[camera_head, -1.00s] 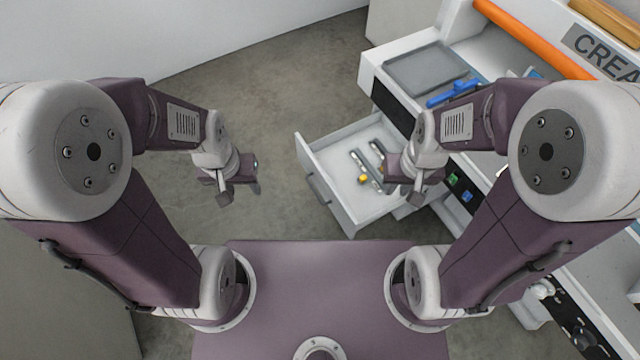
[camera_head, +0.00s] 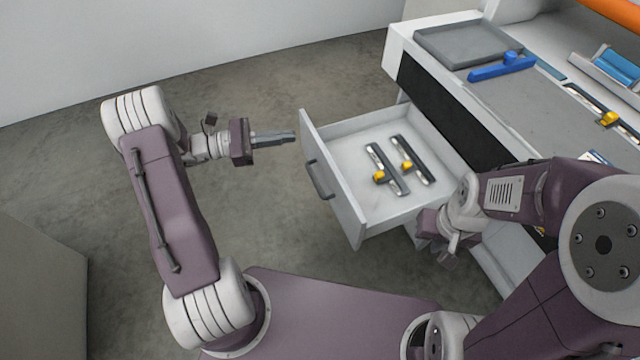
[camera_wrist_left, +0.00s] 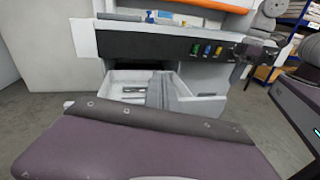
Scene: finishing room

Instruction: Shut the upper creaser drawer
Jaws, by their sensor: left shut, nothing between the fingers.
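The white creaser drawer (camera_head: 352,205) stands pulled out from the creaser (camera_head: 440,100), with a grey bar handle (camera_head: 317,180) on its front. Two dark tools with yellow parts lie inside it. The drawer also shows open in the left wrist view (camera_wrist_left: 211,104). My left gripper (camera_head: 293,137) is shut and empty, its fingers pointing right at the far end of the drawer front. I cannot tell whether they touch it. My right gripper (camera_head: 445,259) hangs beside the drawer's near side; its jaw opening is unclear.
A grey tray (camera_head: 468,42) and a blue tool (camera_head: 502,67) lie on the creaser top. An orange roller (camera_head: 612,14) is at the upper right. The grey floor left of the drawer is clear. A grey block (camera_head: 38,285) stands at the lower left.

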